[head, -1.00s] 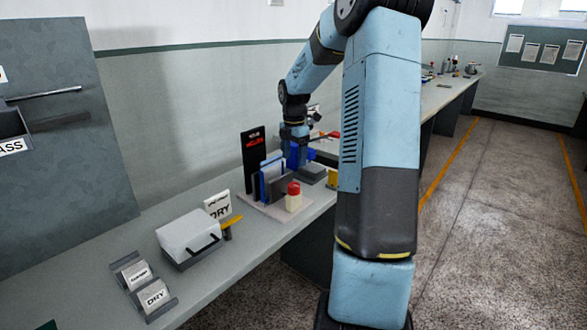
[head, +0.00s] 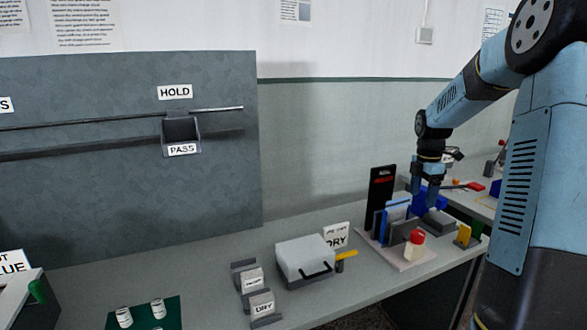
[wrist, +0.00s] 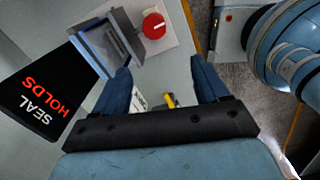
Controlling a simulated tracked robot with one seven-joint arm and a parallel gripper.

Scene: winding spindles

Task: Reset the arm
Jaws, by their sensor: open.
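My arm reaches over the bench from the right in the head view. My gripper (head: 428,203) hangs fingers-down by the blue and grey plates of a small fixture (head: 398,262); whether it touches them I cannot tell. In the wrist view my gripper (wrist: 163,80) shows two blue fingers spread apart, with nothing held between them. The fixture's grey slotted block (wrist: 108,45) lies just beyond the left finger. A red knob (wrist: 153,25) is beside that block. It also shows in the head view as a red cap on a pale body (head: 416,240).
A black sign (wrist: 40,95) reading SEAL HOLDS stands close to the gripper. A grey panel (head: 150,200) carries a rail and PASS bin (head: 181,132).

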